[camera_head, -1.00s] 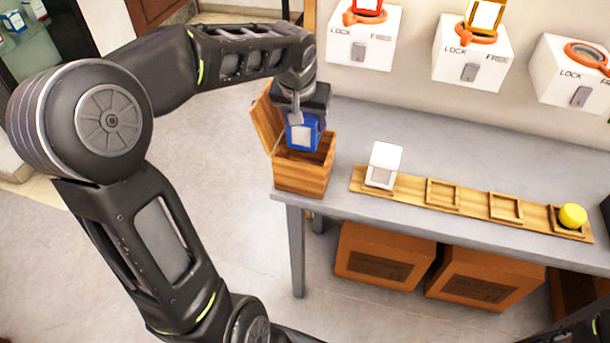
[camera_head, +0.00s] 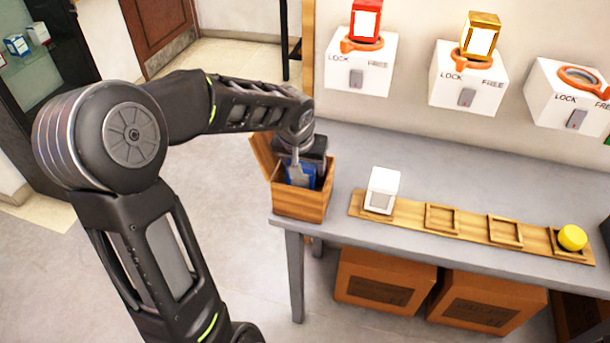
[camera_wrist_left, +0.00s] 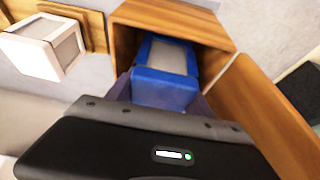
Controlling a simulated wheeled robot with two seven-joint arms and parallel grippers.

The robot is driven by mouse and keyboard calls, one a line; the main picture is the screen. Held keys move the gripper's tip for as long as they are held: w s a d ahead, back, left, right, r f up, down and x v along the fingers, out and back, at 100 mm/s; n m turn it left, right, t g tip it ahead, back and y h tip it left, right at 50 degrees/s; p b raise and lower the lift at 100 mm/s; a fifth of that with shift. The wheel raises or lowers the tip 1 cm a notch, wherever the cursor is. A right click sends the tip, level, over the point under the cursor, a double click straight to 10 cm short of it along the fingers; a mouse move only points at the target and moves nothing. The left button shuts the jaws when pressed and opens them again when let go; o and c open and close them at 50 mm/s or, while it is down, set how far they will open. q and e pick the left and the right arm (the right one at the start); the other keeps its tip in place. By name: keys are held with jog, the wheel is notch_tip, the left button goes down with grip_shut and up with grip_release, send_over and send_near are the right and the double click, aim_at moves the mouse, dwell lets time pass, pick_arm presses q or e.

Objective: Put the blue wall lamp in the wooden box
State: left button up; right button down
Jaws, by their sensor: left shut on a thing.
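The blue wall lamp (camera_head: 301,172) is inside the opening of the wooden box (camera_head: 300,205), partly hidden by my left gripper (camera_head: 299,172). The box stands at the left end of the grey table with its lid (camera_head: 263,155) open to the left. My left gripper is shut on the lamp, its fingers reaching down into the box. In the left wrist view the blue lamp (camera_wrist_left: 165,75) with its pale panel sits between the box's wooden walls (camera_wrist_left: 190,20). Whether the lamp touches the box floor is hidden. My right gripper is not in view.
A wooden strip (camera_head: 473,228) on the table carries a white lamp (camera_head: 382,190) and a yellow round object (camera_head: 572,238). White wall boxes (camera_head: 361,62) hold a red lamp (camera_head: 366,20) and a golden lamp (camera_head: 480,35). Cardboard boxes (camera_head: 385,280) sit under the table.

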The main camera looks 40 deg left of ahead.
pick_arm(q)
jog(key=shift+f, duration=1.75)
jog(key=shift+f, duration=0.2)
jog(key=o, duration=1.4)
jog(key=shift+c, duration=0.2)
jog(key=shift+r, duration=0.5)
jog(key=v, duration=1.1)
jog(key=shift+r, duration=0.2)
jog(key=shift+s+d, duration=0.1)
jog(key=shift+d, duration=0.05)
